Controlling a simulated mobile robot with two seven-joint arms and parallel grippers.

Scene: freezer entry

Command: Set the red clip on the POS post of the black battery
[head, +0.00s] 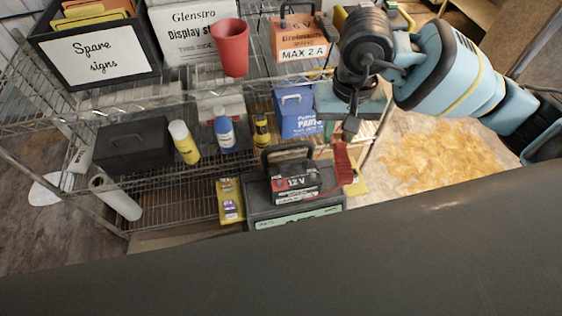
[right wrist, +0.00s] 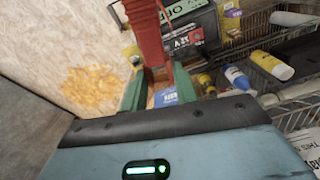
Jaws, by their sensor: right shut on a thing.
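The black battery (head: 259,196) stands on the lower wire shelf, with a 12 V label on its front and a carry handle on top. It shows at the top of the right wrist view (right wrist: 208,18). My right gripper (head: 341,138) points down above the battery's right end and is shut on the red clip (head: 343,163). In the right wrist view the red clip (right wrist: 148,35) sticks out beyond the green fingers (right wrist: 157,78), beside the battery. I cannot tell whether it touches the battery. The POS post cannot be made out. My left gripper is not in view.
A blue box (head: 297,115) is behind the battery. A yellow pack (head: 230,201) lies left of it. Bottles (head: 184,143) stand farther left.

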